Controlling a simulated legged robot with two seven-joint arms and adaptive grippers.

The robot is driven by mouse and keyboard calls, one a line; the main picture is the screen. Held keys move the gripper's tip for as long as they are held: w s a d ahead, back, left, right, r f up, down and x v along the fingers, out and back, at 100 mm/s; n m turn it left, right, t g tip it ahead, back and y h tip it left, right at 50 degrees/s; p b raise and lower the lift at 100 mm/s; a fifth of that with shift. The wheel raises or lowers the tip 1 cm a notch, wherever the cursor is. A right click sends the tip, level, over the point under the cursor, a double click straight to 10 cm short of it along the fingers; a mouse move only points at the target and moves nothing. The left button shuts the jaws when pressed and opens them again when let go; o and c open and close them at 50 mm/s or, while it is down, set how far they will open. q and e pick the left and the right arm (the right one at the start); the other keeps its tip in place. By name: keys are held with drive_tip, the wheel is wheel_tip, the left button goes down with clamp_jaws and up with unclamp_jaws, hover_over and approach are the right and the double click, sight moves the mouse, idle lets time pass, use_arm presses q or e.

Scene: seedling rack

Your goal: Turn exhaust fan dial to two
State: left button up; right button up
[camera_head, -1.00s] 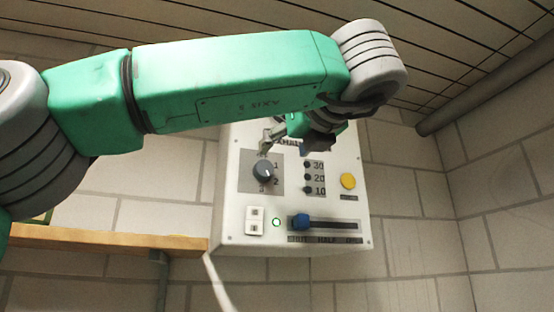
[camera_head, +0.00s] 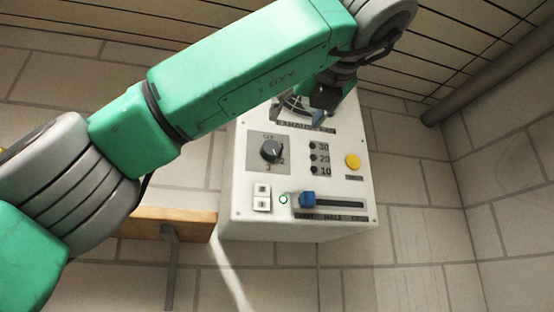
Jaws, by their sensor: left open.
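The exhaust fan dial (camera_head: 271,150) is a dark round knob on a grey square at the upper left of a white wall-mounted control box (camera_head: 335,222). The numbers 2 and 3 show around it; the mark on the knob is too small to read surely. My left arm comes in from the left and crosses above the box. My left gripper (camera_head: 300,113) is open and empty, above and to the right of the dial, apart from it. It partly covers the round fan grille and the label at the box's top. My right gripper is out of view.
The box also carries a blue slider (camera_head: 308,199), a yellow button (camera_head: 353,161), a white rocker switch (camera_head: 262,197) and a small green-ringed light (camera_head: 283,199). A wooden shelf (camera_head: 150,222) lies left of the box. A pipe (camera_head: 490,77) runs along the upper right.

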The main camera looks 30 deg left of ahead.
sight(272, 148)
use_arm(q)
drive_tip(key=p+x, duration=0.2)
drive_tip(key=x, duration=0.5)
drive_tip(key=p+x, duration=0.3)
drive_tip(key=x, duration=0.4)
drive_tip(key=shift+s+a+r, duration=0.1)
drive_tip(key=shift+s+a, duration=0.1)
drive_tip(key=shift+s, duration=0.1)
drive_tip(key=shift+w+d, duration=0.1)
drive_tip(key=shift+d, duration=0.05)
drive_tip(key=c, duration=1.1)
